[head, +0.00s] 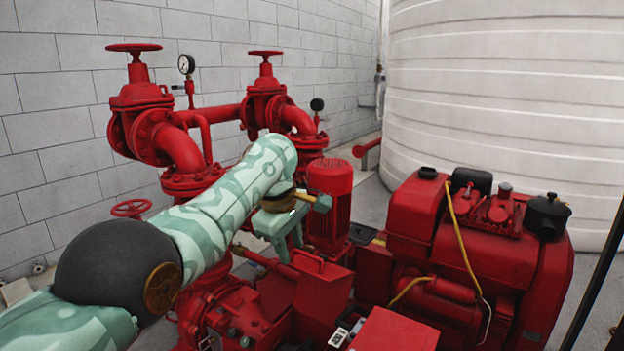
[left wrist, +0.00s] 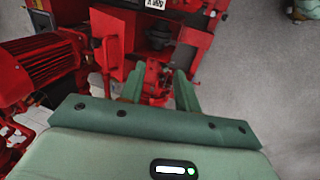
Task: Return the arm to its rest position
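My left arm, patterned in pale green, reaches in from the left in the head view, stretched out over the red pumpset. My left gripper (head: 288,240) hangs at its end, pointing down, just in front of the upright red motor (head: 330,205). In the left wrist view the two green fingers (left wrist: 159,88) stand apart with nothing between them, above red pump parts. What lies directly under the fingertips is partly hidden by the gripper body. My right gripper is not seen in either view.
Red valves with handwheels (head: 134,48) and a pressure gauge (head: 186,64) stand behind the arm. A red engine (head: 490,240) with a yellow cable (head: 462,240) is at right. A large white tank (head: 510,110) and block wall (head: 50,110) close the back.

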